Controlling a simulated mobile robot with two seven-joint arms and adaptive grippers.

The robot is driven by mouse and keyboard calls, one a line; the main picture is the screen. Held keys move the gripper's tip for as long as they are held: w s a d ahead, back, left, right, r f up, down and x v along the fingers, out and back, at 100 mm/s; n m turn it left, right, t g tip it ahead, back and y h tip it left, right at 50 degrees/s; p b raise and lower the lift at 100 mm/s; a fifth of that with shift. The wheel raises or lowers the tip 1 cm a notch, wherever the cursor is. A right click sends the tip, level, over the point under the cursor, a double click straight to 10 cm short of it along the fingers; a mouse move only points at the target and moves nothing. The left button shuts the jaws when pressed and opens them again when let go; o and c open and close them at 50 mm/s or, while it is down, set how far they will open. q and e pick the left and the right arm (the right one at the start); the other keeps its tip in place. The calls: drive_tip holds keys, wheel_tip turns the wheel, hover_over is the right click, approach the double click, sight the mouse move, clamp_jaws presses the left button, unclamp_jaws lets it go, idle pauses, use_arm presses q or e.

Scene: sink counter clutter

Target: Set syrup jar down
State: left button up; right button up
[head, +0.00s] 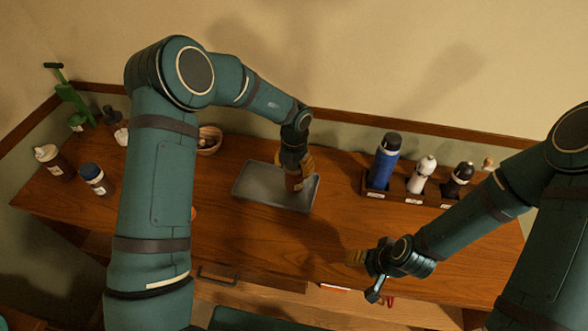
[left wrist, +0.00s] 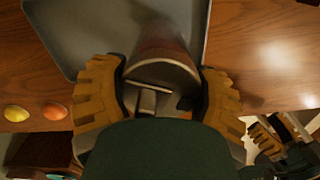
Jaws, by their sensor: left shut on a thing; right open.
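The syrup jar (head: 293,184), dark reddish brown, is upright over the right part of the grey metal tray (head: 248,202). My left gripper (head: 295,163) is above the tray and shut on the jar. In the left wrist view the jar (left wrist: 165,45) sits between the two orange-yellow fingers of the left gripper (left wrist: 160,90), with the grey tray (left wrist: 85,25) behind it. Whether the jar's base touches the tray is hidden. My right gripper (head: 358,258) is open and empty near the counter's front edge, right of the tray.
A holder (head: 392,192) with a blue bottle (head: 385,160), a white-topped bottle (head: 420,176) and a dark bottle (head: 458,180) stands right of the tray. A wooden bowl (head: 210,142) is behind left. Bare counter (head: 265,235) lies before the tray.

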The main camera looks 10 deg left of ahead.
use_arm(q)
drive_tip(key=shift+w+f, duration=0.1)
drive_tip(key=shift+f, duration=0.6)
drive_tip(key=o, duration=1.3)
drive_tip(key=shift+f, duration=0.1)
drive_tip(key=shift+o, duration=0.2)
wheel_tip(320, 180, up, 12)
drive_tip(key=shift+r+p, duration=0.15)
drive_tip(key=shift+p, duration=0.15)
use_arm(e)
drive_tip(key=shift+r, duration=0.25)
use_arm(q)
drive_tip(key=shift+s, duration=0.2)
